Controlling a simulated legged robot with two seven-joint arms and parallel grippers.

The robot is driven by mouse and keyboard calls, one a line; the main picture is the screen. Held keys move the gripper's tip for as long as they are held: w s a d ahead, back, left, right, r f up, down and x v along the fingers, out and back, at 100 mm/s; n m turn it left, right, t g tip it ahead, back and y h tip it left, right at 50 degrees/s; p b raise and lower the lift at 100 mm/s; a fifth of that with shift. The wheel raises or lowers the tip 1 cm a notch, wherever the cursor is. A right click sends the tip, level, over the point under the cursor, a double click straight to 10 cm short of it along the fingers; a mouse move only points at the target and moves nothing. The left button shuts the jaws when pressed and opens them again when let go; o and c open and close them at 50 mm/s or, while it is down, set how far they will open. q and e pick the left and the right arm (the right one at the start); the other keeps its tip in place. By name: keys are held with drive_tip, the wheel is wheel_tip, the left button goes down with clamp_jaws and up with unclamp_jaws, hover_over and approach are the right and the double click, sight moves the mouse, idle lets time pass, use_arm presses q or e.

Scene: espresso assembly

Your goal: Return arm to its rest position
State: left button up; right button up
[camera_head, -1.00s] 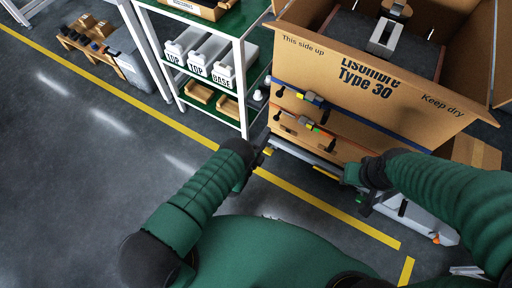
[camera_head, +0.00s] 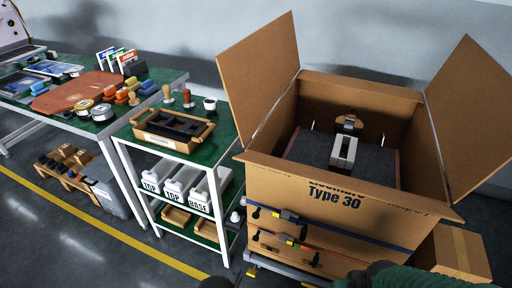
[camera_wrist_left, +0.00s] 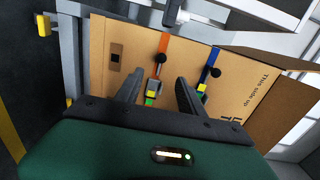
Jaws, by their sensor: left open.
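My left gripper (camera_wrist_left: 160,95) shows in the left wrist view with its two dark fingers apart and nothing between them. Beyond the fingers is the side of the big cardboard box (camera_wrist_left: 240,85), with an orange strap (camera_wrist_left: 164,46) and a blue strap (camera_wrist_left: 211,62), each with a buckle. In the head view only a dark bit of my left arm shows at the bottom edge. A green part of my right arm shows at the lower right; the right gripper is out of the picture.
The open cardboard box (camera_head: 270,185) stands at the right with its flaps up and a machine inside. A shelf cart (camera_head: 150,150) with bins and a wooden tray (camera_head: 205,130) stands left of it. A workbench (camera_head: 150,85) is behind.

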use_arm(q)
drive_tip(key=w+a+r+n+g+y, duration=0.4)
drive_tip(key=w+r+n+g+y, duration=0.15)
drive_tip(key=w+r+n, duration=0.65)
drive_tip(key=s+a+r+n+g, duration=0.25)
drive_tip(key=s+r, duration=0.25)
drive_tip(key=s, duration=0.3)
drive_tip(key=s+a+r+n+g, duration=0.1)
drive_tip(key=s+r+n+g, duration=0.2)
drive_tip(key=s+r, duration=0.45)
drive_tip(key=s+a+r+n+g, duration=0.1)
drive_tip(key=s+r+n+g, duration=0.25)
drive_tip(key=s, duration=0.65)
drive_tip(key=w+p+v, duration=0.3)
drive_tip(key=p+v, duration=1.7)
drive_tip(key=shift+a+r, duration=0.35)
drive_tip(key=shift+r, duration=0.1)
